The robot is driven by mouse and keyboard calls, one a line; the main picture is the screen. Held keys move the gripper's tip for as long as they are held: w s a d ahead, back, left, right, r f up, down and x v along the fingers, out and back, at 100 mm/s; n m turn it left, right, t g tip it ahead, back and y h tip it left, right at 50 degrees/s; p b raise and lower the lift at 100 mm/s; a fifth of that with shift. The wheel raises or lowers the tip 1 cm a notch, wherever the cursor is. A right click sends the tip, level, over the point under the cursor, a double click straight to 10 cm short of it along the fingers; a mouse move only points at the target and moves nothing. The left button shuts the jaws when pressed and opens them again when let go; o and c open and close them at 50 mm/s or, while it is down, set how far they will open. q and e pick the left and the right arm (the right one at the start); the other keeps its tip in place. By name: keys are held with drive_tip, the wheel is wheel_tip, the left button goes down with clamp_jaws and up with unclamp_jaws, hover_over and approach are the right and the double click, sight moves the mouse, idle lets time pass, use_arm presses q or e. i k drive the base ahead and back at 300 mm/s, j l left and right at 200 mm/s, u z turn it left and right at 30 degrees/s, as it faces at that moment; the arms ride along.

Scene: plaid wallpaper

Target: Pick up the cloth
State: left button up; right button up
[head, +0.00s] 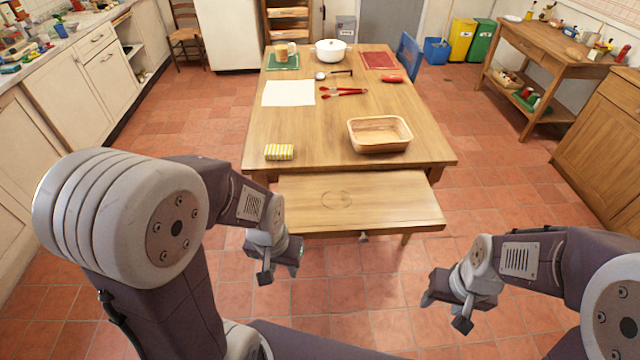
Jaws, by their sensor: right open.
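A small folded cloth (279,152) with yellow and white stripes lies on the near left part of the wooden table (330,130). My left gripper (280,273) is in front of the table, nearer to me than the cloth and apart from it. It looks open and empty. My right gripper (445,312) is open and empty over the floor, to the right of the pulled-out board and far from the cloth.
A wooden board or drawer (390,205) juts from the table's front edge. A wooden tray (380,148) stands right of the cloth. A white sheet (288,93), red tongs (343,91) and a white pot (330,50) are farther back. Table between cloth and tray is clear.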

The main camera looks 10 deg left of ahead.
sight(272, 152)
drive_tip(key=i+j+z, duration=0.25)
drive_tip(key=j+z, duration=0.2)
drive_tip(key=j, duration=0.3)
drive_tip(key=i+j+z, duration=0.15)
drive_tip(key=j+z, duration=0.35)
drive_tip(key=j, duration=0.25)
drive_tip(key=j+z, duration=0.45)
drive_tip(key=j, duration=0.4)
drive_tip(key=k+j+z, duration=0.15)
drive_tip(key=j+z, duration=0.35)
drive_tip(key=j, duration=0.3)
